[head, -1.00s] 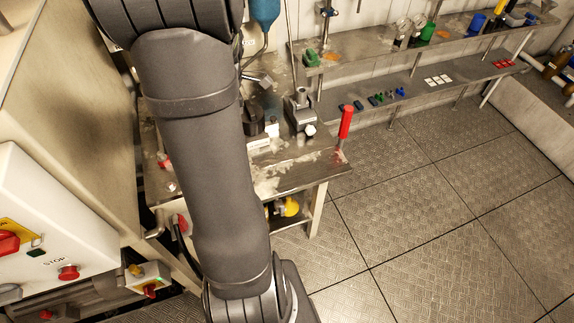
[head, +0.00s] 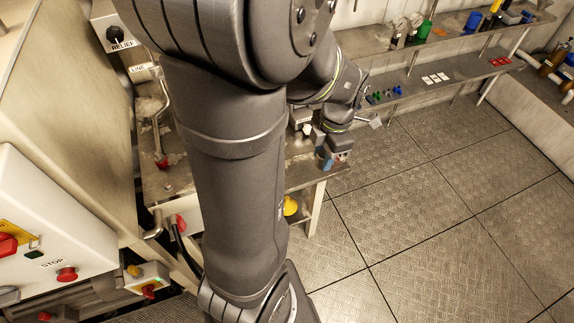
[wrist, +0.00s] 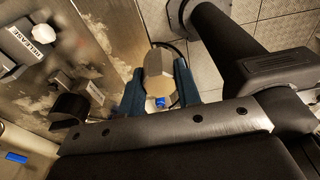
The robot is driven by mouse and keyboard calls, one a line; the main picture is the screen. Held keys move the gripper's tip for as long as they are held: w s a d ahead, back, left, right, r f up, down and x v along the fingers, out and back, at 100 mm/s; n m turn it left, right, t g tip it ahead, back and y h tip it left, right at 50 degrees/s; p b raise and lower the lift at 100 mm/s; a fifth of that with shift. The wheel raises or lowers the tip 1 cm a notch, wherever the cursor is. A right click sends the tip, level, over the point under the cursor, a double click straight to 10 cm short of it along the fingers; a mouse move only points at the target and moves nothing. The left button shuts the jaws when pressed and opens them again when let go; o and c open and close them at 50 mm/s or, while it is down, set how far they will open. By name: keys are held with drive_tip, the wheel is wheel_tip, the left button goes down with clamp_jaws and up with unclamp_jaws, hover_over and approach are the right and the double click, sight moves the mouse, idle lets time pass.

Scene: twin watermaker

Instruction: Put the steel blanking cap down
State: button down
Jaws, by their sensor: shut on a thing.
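My gripper (head: 328,160) is over the front right corner of the steel bench (head: 300,178) in the head view, partly hidden by my own arm. The cap sits between the fingertips, near the bench's edge. I cannot tell whether it touches the bench. The cap itself is not clear in the head view.
In the wrist view a labelled block (wrist: 30,42) and a black curved piece (wrist: 70,107) stand on the bench to the left. Shelves (head: 450,52) with small parts run along the back wall. Open floor (head: 420,220) lies right of the bench.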

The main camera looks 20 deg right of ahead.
drive_tip(key=w+a+f, duration=0.1)
drive_tip(key=w+f, duration=0.1)
drive_tip(key=w, duration=0.1)
drive_tip(key=w+a+f, duration=0.2)
drive_tip(key=w, duration=0.1)
drive_tip(key=w+a+f, duration=0.2)
drive_tip(key=w, duration=0.1)
drive_tip(key=shift+w+a+f, duration=0.2)
drive_tip(key=shift+w+f, duration=0.15)
drive_tip(key=shift+f, duration=0.05)
drive_tip(key=shift+w+f, duration=0.1)
drive_tip(key=shift+f, duration=2)
drive_tip(key=shift+f, duration=0.15)
drive_tip(key=c, duration=1.1)
unclamp_jaws()
drive_tip(key=shift+o, duration=0.2)
